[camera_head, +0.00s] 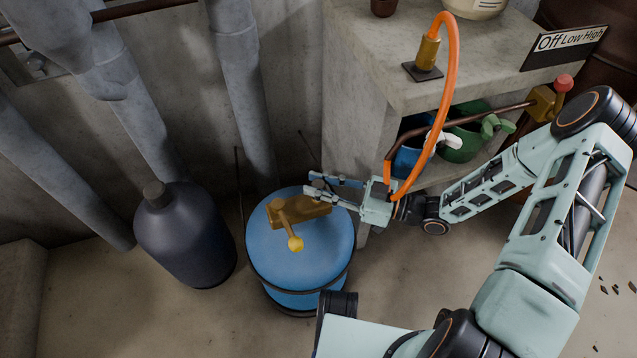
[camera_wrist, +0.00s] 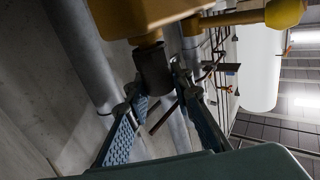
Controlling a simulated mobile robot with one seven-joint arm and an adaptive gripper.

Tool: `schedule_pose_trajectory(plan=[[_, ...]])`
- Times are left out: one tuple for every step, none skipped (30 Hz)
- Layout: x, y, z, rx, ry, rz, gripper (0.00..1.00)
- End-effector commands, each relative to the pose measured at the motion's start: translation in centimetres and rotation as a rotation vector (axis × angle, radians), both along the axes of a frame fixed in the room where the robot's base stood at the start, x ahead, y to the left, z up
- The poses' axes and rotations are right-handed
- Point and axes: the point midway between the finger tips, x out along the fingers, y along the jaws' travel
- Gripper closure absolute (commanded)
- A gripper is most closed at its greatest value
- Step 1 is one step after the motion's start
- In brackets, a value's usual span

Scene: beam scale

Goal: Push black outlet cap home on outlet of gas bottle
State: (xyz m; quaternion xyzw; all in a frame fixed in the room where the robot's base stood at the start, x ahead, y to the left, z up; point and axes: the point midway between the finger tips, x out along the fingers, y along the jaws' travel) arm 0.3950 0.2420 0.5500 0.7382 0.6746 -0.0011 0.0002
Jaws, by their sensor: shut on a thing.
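The gas bottle (camera_head: 278,267) is the blue cylinder on the floor, with a brass valve (camera_head: 295,209) and a yellow knob (camera_head: 295,244) on top. In the wrist view, the brass valve body (camera_wrist: 135,14) has a short outlet stub (camera_wrist: 148,40) pointing down the picture. The black outlet cap (camera_wrist: 153,70) is in line with this stub and meets its end. A little brass shows above the cap's rim; how deep the stub sits inside is hidden. My gripper (camera_head: 318,184) is beside the valve, its blue fingertips (camera_wrist: 157,88) shut on the cap.
A dark bottle (camera_head: 186,245) stands left of the gas bottle. Grey pipes (camera_head: 243,95) run down the wall behind. A concrete shelf (camera_head: 345,120) stands at the right, with an orange hose (camera_head: 444,110) looping close over my wrist. The floor in front is clear.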

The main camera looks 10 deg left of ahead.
Motion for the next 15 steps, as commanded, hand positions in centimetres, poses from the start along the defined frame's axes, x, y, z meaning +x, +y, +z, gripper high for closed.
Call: schedule_pose_trajectory(plan=[[0.0, 0.01, -0.3, 0.0, 0.0, 0.0, 0.99], [0.0, 0.01, -0.39, 0.0, 0.0, 0.0, 0.99], [0.0, 0.01, -0.51, 0.0, 0.0, 0.0, 0.99], [0.0, 0.01, -0.59, 0.0, 0.0, 0.0, 0.99], [0.0, 0.01, -0.65, 0.0, 0.0, 0.0, 0.99], [0.0, 0.01, -0.71, 0.0, 0.0, 0.0, 0.99], [0.0, 0.01, -0.73, 0.0, 0.0, 0.0, 0.99], [0.0, 0.01, -0.74, 0.0, 0.0, 0.0, 0.99], [0.0, 0.01, -0.74, 0.0, 0.0, 0.0, 0.99], [0.0, 0.0, -0.73, -0.001, 0.0, 0.0, 0.99], [0.0, 0.0, -0.73, -0.001, 0.0, 0.0, 0.99], [0.0, 0.0, -0.74, -0.001, 0.0, 0.0, 0.99], [0.0, 0.0, -0.75, -0.002, 0.0, 0.0, 0.99], [0.0, 0.0, -0.76, -0.002, 0.0, 0.0, 0.99], [0.0, 0.0, -0.77, -0.002, 0.0, 0.0, 0.78]])
